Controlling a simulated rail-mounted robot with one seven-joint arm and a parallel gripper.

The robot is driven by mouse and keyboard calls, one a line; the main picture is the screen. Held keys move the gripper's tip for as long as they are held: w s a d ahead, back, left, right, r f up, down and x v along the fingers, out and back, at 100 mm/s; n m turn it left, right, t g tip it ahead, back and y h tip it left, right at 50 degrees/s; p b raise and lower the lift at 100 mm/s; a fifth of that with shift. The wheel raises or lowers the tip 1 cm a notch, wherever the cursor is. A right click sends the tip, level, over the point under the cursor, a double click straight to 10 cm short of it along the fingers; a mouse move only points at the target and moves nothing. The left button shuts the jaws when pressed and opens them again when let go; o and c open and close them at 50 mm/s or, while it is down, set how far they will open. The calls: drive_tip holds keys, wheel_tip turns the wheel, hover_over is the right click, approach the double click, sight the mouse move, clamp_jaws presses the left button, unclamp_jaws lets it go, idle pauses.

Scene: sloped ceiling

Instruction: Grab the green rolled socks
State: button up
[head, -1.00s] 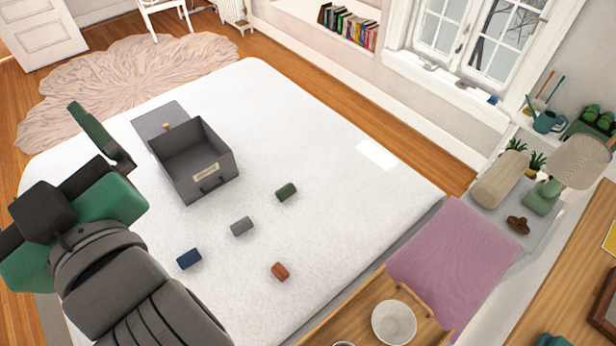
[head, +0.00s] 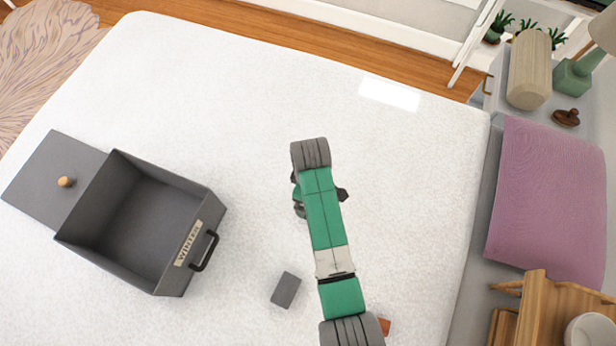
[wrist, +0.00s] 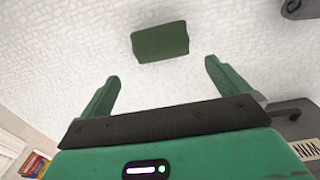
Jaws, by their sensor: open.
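The green rolled socks (wrist: 160,41) lie on the white bed in the wrist view, just ahead of my gripper's fingertips and roughly centred between them. My gripper (wrist: 162,70) is open and empty, its two green fingers spread to either side. The socks look apart from both fingers. In the head view my arm reaches over the middle of the bed and hides the green socks and most of the gripper.
A grey rolled pair (head: 286,290) lies left of my arm, and an orange pair (head: 384,326) is partly hidden beside it. An open grey box (head: 140,220) labelled WINTER stands left, its lid (head: 50,165) beside it. The white bed (head: 420,150) is clear to the right.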

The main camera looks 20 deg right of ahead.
drive_tip(key=shift+s+d+f, duration=0.2)
drive_tip(key=shift+s+f, duration=0.05)
drive_tip(key=shift+s, duration=0.05)
drive_tip(key=shift+s+d+f+b, duration=0.1)
drive_tip(key=shift+f+b, duration=0.1)
drive_tip(key=shift+f, duration=0.35)
drive_tip(key=shift+s+f+b, duration=0.1)
drive_tip(key=shift+f+b, duration=0.05)
drive_tip(key=shift+f, duration=0.4)
wheel_tip(320, 180, down, 6)
drive_tip(key=shift+r+b, duration=0.25)
drive_tip(key=shift+b, duration=0.8)
drive_tip(key=shift+r, duration=0.1)
drive_tip(key=c, duration=1)
